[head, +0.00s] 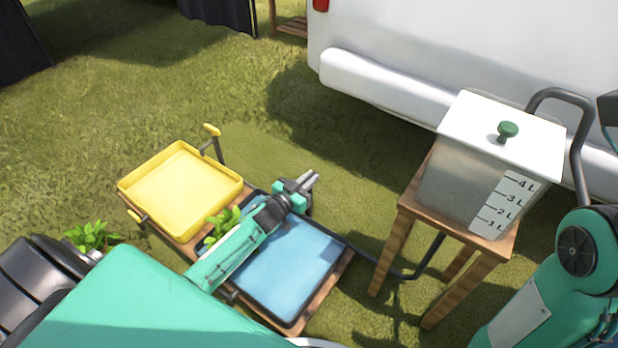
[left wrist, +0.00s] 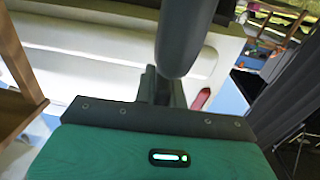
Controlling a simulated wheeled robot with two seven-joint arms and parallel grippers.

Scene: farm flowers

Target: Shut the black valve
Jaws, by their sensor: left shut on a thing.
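My left gripper (head: 312,179) is over the far edge of the blue tray, its grey fingers close together. A dark upright piece (head: 309,206) shows just below the fingers; I take it as part of the black valve, mostly hidden by my gripper. In the left wrist view, a dark grey rounded bar (left wrist: 184,40) stands large in front of the gripper (left wrist: 162,85), which seems shut on it. The valve's exact turn cannot be told. My right arm shows at the right edge of the head view, but its gripper is out of view.
A yellow tray (head: 131,191) and a blue tray (head: 290,262) sit on a low wooden stand. A black pipe (head: 437,246) runs low toward a wooden stool (head: 391,243) bearing a tank (head: 455,190) with litre marks. A white vehicle (head: 440,50) stands behind. Grass lies open at left.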

